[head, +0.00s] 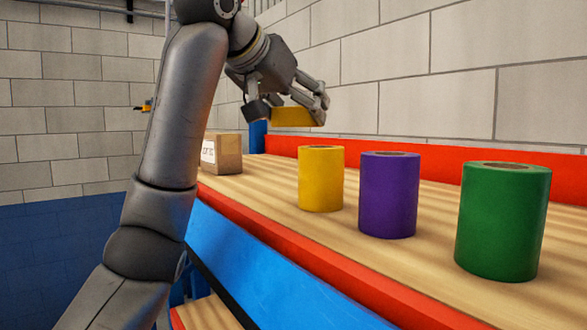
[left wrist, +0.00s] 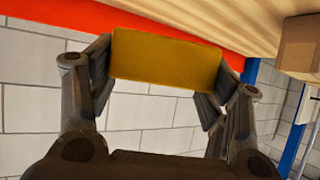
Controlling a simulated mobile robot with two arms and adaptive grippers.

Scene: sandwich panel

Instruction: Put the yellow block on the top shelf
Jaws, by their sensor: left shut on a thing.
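The yellow block (head: 291,117) is held by my left gripper (head: 293,112) above the top shelf (head: 272,205), near its back edge. In the left wrist view the yellow block (left wrist: 166,60) spans between the two fingers of the left gripper (left wrist: 165,75), which are shut on it. The block looks apart from the shelf surface in the head view. Its far side is hidden. My right gripper is not in view.
A yellow roll (head: 321,180), a purple roll (head: 389,196) and a green roll (head: 502,222) stand in a row on the shelf. A cardboard box (head: 222,153) stands at the left end. A red rail (head: 420,164) runs along the back. Wood between box and yellow roll is clear.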

